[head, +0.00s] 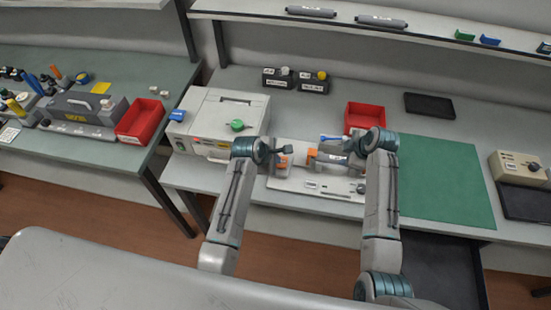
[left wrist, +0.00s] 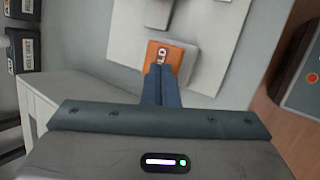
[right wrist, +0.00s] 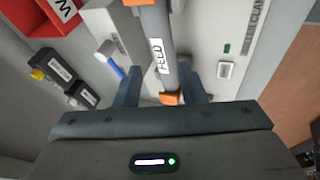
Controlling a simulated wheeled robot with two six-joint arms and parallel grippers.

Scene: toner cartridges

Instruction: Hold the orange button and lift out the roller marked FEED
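The orange button (left wrist: 172,52), with a white label ending in "LD", is in the left wrist view; it also shows small in the head view (head: 283,160). My left gripper (left wrist: 161,70) is shut, fingers together, its tips at the button's near edge. They overlap the button; how far it is pressed I cannot tell. The grey roller marked FEED (right wrist: 158,50) has orange parts near its ends and lies on the white unit (head: 290,183). My right gripper (right wrist: 160,75) is open, one finger on each side of the roller, with a gap visible on the left.
A red bin (head: 364,116) stands behind the unit. A white printer (head: 228,112) with a green knob is at left. Two dark labelled boxes stand behind. A green mat (head: 440,180) lies clear at right, with a black tray (head: 429,105) behind it.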

